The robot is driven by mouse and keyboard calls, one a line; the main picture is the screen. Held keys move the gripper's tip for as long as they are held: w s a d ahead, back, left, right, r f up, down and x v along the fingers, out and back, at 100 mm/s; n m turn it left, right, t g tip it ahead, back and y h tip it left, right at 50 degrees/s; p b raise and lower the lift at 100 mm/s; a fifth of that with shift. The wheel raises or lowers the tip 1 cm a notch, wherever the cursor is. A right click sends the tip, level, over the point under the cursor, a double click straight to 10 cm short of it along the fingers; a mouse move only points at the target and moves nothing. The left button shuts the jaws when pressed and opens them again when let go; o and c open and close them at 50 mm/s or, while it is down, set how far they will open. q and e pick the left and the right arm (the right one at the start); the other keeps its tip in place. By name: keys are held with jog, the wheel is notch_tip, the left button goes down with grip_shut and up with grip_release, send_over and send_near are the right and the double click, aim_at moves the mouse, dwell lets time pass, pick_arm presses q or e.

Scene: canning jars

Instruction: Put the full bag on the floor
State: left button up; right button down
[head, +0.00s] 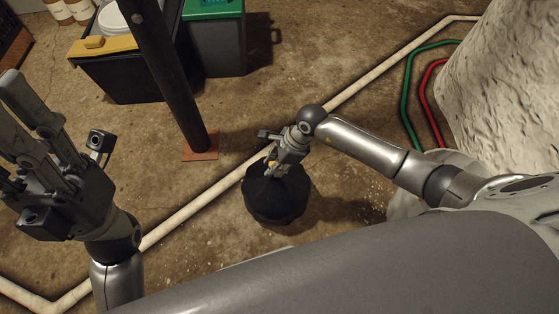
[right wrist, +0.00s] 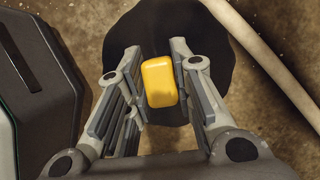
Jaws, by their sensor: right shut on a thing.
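The full bag is black and rounded (head: 277,199), in the middle of the head view, upright just over or on the floor; I cannot tell whether it touches. My right gripper (head: 277,168) is above it, shut on its yellow top piece. In the right wrist view this yellow piece (right wrist: 160,82) sits between the fingers of the right gripper (right wrist: 160,90), with the black bag (right wrist: 205,35) below it. My left gripper (head: 45,115) is at the left of the head view, open and empty, away from the bag.
A pale pipe (head: 200,205) runs across the concrete floor (head: 300,70) behind the bag. A dark post (head: 175,85) stands on an orange-brown plate. Bins, one with a green lid (head: 212,8), stand at the back. Green and red hoses (head: 407,95) lie near a rough white wall.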

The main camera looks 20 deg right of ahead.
jog(key=shift+a, duration=0.1)
jog(key=c, duration=1.7)
grip_release()
jog(key=shift+s+f, duration=0.1)
jog(key=shift+f, duration=0.1)
jog(key=o, duration=0.4)
jog(key=shift+o, duration=0.2)
jog(key=shift+r, duration=0.15)
